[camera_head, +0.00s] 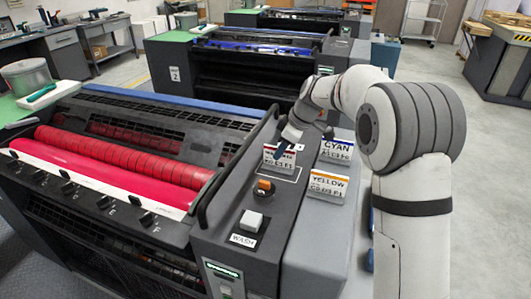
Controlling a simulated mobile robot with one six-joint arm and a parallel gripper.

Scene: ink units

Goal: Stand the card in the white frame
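A white card with a red band and dark print (279,160) is at the white frame (289,180), an outline on the dark console of the nearest press. The card's face is turned toward the camera, and it looks upright or leaning slightly back. I cannot tell whether its lower edge touches the console. My gripper (282,147) is at the card's top edge, with its dark fingers covering part of the print. The finger gap is too small and hidden to tell whether they are shut on the card.
A CYAN card (336,151) and a YELLOW card (327,186) stand to the right on the grey side ledge. An orange switch (264,187) and a pale WASH button (251,221) sit in front of the frame. Red rollers (120,160) lie to the left. More presses stand behind.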

